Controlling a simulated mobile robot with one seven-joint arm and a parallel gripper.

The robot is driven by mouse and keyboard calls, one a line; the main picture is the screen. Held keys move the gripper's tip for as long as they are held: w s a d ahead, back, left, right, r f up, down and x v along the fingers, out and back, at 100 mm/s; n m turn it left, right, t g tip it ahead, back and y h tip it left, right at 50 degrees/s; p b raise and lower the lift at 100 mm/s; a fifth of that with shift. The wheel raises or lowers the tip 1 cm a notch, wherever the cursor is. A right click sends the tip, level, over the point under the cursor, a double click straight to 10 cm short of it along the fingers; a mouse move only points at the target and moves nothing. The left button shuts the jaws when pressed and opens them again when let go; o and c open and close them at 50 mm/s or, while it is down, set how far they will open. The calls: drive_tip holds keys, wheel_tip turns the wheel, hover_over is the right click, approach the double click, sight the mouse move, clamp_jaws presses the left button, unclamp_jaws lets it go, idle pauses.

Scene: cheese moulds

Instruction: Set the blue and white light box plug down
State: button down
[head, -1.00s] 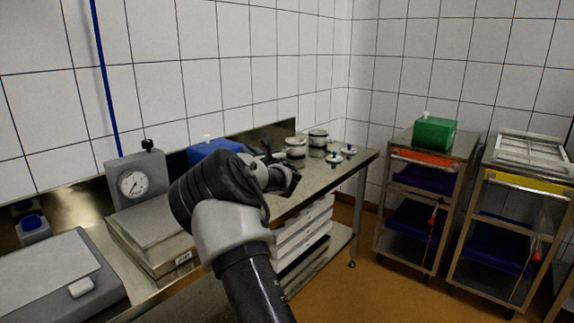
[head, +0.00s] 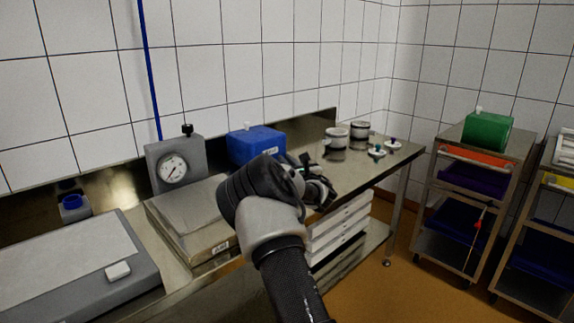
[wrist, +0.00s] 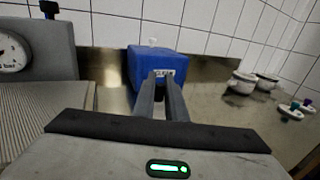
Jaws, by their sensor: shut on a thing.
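My gripper (head: 322,190) is over the steel table, left of the moulds and in front of a blue box. In the wrist view its two dark fingers (wrist: 161,84) are close together, pointing toward the blue box, with a narrow gap between them. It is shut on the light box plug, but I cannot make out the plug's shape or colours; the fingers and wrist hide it. I cannot tell how high it is above the table (head: 352,178).
The blue box (head: 258,146) with a white knob stands behind. Two round moulds (head: 336,138) and two white discs with coloured knobs (head: 377,152) stand to the right. A gauge block (head: 176,165) and a flat grey panel (head: 70,262) are left. A cart (head: 446,165) carries a green box (head: 487,131).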

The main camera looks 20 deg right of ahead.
drive_tip(key=shift+f, duration=0.4)
drive_tip(key=c, duration=1.8)
unclamp_jaws()
